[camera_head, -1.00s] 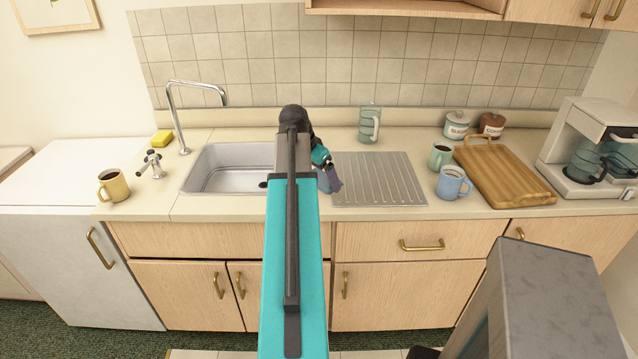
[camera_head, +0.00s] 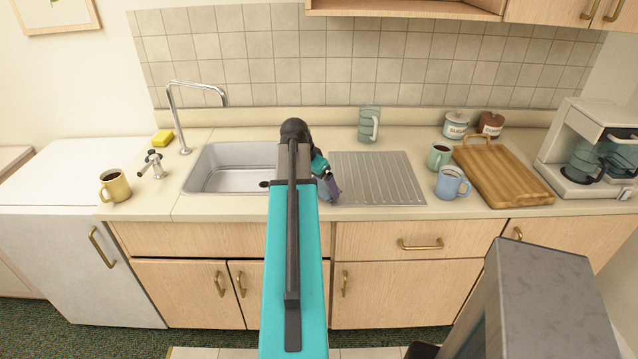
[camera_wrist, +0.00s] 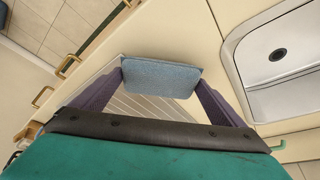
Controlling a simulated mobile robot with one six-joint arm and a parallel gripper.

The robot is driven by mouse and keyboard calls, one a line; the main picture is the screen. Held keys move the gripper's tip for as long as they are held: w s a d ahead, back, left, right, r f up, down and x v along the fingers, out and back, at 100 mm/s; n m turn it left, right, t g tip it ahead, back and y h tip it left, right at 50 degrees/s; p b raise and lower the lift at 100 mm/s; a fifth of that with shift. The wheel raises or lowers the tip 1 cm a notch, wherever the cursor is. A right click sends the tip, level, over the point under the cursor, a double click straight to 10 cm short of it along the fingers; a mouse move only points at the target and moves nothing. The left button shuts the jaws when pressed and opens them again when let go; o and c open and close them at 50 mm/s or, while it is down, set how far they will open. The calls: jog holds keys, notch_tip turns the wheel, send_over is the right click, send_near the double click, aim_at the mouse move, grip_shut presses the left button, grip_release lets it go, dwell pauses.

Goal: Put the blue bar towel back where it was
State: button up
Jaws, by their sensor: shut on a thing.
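The blue bar towel (camera_wrist: 160,76) is a flat, folded grey-blue pad in the wrist view. My gripper (camera_wrist: 158,84) is shut on it, with one purple finger at each of its side ends. In the head view my gripper (camera_head: 331,188) points down at the left front of the ribbed drainboard (camera_head: 385,178), close to the counter's front edge. My arm and gripper mostly hide the towel there. The ribbed drainboard also shows below the towel in the wrist view (camera_wrist: 140,107). I cannot tell whether the towel touches the surface.
The sink (camera_head: 225,172) is left of my gripper. A green cup (camera_head: 368,123) stands behind the drainboard. A green mug (camera_head: 438,157), a blue mug (camera_head: 451,184) and a wooden board (camera_head: 510,172) are to its right. The drainboard's middle and right are clear.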

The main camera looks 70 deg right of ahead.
jog(key=shift+f, duration=0.4)
jog(key=o, duration=0.6)
jog(key=shift+o, duration=0.2)
jog(key=shift+r, duration=0.15)
jog(key=shift+r, duration=0.25)
jog(key=b+v, duration=0.2)
jog(key=v, duration=1)
dwell(0.5)
